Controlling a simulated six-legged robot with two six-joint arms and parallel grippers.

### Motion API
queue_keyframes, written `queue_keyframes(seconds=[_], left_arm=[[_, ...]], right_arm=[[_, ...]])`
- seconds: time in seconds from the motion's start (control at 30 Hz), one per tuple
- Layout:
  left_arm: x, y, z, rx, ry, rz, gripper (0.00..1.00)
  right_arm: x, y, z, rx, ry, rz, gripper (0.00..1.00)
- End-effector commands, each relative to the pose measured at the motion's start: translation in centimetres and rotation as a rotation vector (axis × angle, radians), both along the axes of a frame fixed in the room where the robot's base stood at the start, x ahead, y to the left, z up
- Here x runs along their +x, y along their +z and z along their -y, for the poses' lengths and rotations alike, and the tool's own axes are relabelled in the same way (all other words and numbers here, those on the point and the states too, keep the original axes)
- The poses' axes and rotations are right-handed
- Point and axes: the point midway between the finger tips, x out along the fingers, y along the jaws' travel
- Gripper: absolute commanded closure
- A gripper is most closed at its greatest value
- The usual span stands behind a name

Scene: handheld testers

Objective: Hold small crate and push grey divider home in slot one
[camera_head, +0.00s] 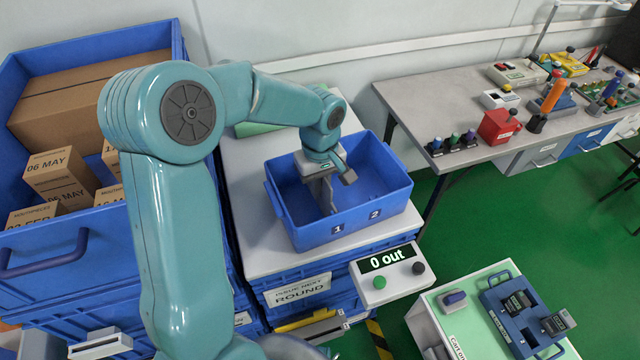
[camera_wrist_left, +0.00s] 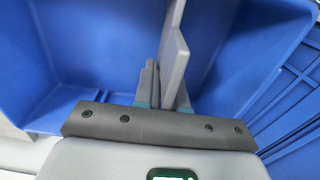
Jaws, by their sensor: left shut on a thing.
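The small blue crate (camera_head: 300,236) stands on a light worktop, with labels 1 and 2 on its front wall. My left gripper (camera_head: 326,193) reaches down into it from above and is shut on the grey divider. In the left wrist view the divider (camera_wrist_left: 177,62) is a thin upright grey plate between the fingers (camera_wrist_left: 162,98), with blue crate walls on both sides. In the head view, gripper and divider are hard to tell apart, near label 1. The divider's lower edge and its fit in the slot cannot be made out. My right gripper is not in view.
A large blue bin (camera_head: 60,235) with cardboard boxes is at left. A cart (camera_head: 440,311) with testers is at lower right; a grey bench (camera_head: 440,95) stands behind.

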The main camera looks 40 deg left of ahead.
Motion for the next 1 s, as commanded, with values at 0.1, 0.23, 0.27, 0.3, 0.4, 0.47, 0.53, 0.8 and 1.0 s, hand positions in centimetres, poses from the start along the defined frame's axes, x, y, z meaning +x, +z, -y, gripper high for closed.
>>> queue_keyframes(seconds=[0.1, 0.23, 0.27, 0.3, 0.4, 0.47, 0.53, 0.8, 1.0], left_arm=[[0.0, 0.0, 0.0, 0.000, 0.000, 0.000, 1.00], [0.0, 0.0, 0.0, 0.000, 0.000, 0.000, 0.60], [0.0, 0.0, 0.0, 0.000, 0.000, 0.000, 0.60], [0.0, 0.0, 0.0, 0.000, 0.000, 0.000, 0.60], [0.0, 0.0, 0.0, 0.000, 0.000, 0.000, 0.60], [0.0, 0.0, 0.0, 0.000, 0.000, 0.000, 0.60], [0.0, 0.2, 0.0, 0.001, 0.000, 0.001, 0.60], [0.1, 5.0, 0.0, 0.002, 0.000, 0.007, 0.60], [0.1, 10.5, 0.0, 0.001, 0.000, 0.007, 0.60]], right_arm=[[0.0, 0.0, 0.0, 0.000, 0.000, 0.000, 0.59], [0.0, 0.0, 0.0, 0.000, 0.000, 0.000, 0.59], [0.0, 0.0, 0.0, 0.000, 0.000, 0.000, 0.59], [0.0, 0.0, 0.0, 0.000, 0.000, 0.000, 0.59], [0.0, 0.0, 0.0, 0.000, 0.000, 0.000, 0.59], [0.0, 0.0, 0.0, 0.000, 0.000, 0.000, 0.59], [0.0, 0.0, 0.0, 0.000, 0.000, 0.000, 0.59], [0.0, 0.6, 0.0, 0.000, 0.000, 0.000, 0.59], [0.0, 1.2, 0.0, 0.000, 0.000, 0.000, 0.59]])
